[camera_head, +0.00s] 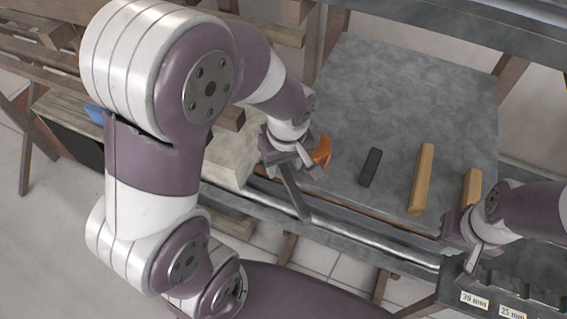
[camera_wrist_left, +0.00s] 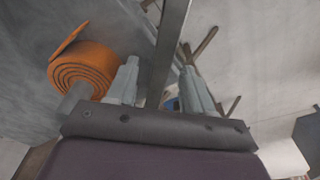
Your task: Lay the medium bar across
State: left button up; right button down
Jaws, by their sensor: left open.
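A long light wooden bar (camera_head: 421,178) lies on the grey worktop. A short dark bar (camera_head: 370,167) lies to its left, and another wooden bar (camera_head: 471,187) lies to its right, partly hidden by my right arm. I cannot tell which is the medium bar. My left gripper (camera_head: 295,172) is open at the worktop's left front edge. A narrow grey strip (camera_head: 292,192) extends down from it over the front rail; a grey strip (camera_wrist_left: 167,50) shows between its fingers in the left wrist view. My right gripper (camera_head: 468,248) is at the front right; its jaw opening is unclear.
An orange coil (camera_head: 322,150) lies beside my left gripper, and shows in the left wrist view (camera_wrist_left: 84,70). The grey worktop (camera_head: 400,85) is clear towards the back. A dark tray with size labels (camera_head: 475,299) stands at front right. A metal rail (camera_head: 365,241) runs along the front.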

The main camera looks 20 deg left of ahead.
pick_arm(q)
grip_shut()
jog(key=shift+w, duration=0.1)
dwell(1.3)
